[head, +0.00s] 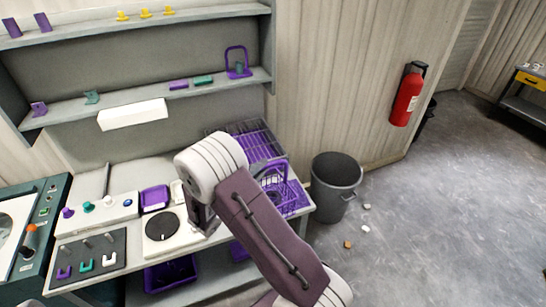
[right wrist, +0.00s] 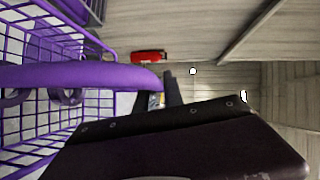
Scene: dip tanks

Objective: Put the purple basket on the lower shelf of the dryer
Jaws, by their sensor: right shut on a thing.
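The purple wire basket (head: 283,190) is at the right end of the bench in the head view, its raised handle partly behind my right arm. In the right wrist view, the basket's wire side (right wrist: 55,120) fills the left, and its thick purple handle (right wrist: 90,77) runs to the jaws. My right gripper (right wrist: 165,92) is shut on this handle; the forearm hides most of the grip in the head view. I cannot tell whether the basket touches the bench. No dryer with a lower shelf can be made out for certain. My left gripper is not in view.
A purple wire rack (head: 262,144) stands behind the basket. A grey bin (head: 335,180) is on the floor to the right, with small debris nearby. The bench holds a round dial plate (head: 162,227) and hooks. A red extinguisher (head: 406,99) hangs on the wall.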

